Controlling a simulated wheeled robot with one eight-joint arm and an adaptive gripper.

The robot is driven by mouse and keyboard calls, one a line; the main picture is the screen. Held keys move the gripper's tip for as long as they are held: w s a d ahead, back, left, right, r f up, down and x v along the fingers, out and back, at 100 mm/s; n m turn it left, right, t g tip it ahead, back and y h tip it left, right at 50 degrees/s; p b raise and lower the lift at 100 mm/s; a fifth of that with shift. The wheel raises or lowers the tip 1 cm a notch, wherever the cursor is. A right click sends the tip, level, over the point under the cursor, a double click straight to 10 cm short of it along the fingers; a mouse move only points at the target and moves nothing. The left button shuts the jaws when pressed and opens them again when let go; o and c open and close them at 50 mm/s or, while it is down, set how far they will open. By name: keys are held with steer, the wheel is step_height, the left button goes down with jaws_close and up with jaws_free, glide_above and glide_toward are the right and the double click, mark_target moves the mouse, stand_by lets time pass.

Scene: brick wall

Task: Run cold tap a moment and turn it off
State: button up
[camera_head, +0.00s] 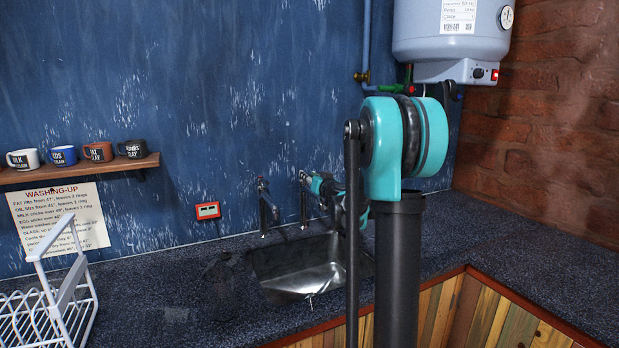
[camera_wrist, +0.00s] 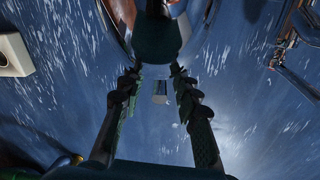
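A metal sink (camera_head: 310,268) is set in the dark countertop, with two taps at the wall behind it. The left tap (camera_head: 264,206) stands free. The right tap (camera_head: 303,197) is by my gripper (camera_head: 313,182), which reaches in from the right at the height of its top. In the wrist view my gripper (camera_wrist: 155,72) has its two dark fingers spread, with a tap's dark and shiny body (camera_wrist: 158,38) at and beyond their tips. Whether they touch it I cannot tell. The other tap (camera_wrist: 292,45) shows at upper right. I see no clear water stream.
A white dish rack (camera_head: 55,300) stands at left on the counter. A mug shelf (camera_head: 85,170) and a small red display (camera_head: 207,210) are on the blue wall. A water heater (camera_head: 450,35) hangs at upper right. My arm hides the sink's right side.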

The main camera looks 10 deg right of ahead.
jaws_close()
steer(key=shift+d, duration=0.1)
stand_by(0.3)
steer(key=shift+w+d+n+g+y, duration=0.3)
steer(key=shift+d+n+g+y, duration=0.2)
steer(key=shift+n+g+y, duration=0.6)
steer(key=shift+w+d+n+g+y, duration=0.35)
steer(key=shift+d+n+g+y, duration=0.25)
steer(key=shift+n+y, duration=0.9)
steer(key=shift+w+d+n+g+y, duration=0.35)
steer(key=shift+n+g+y, duration=0.5)
steer(key=shift+y, duration=0.95)
jaws_free()
steer(key=shift+d, duration=0.1)
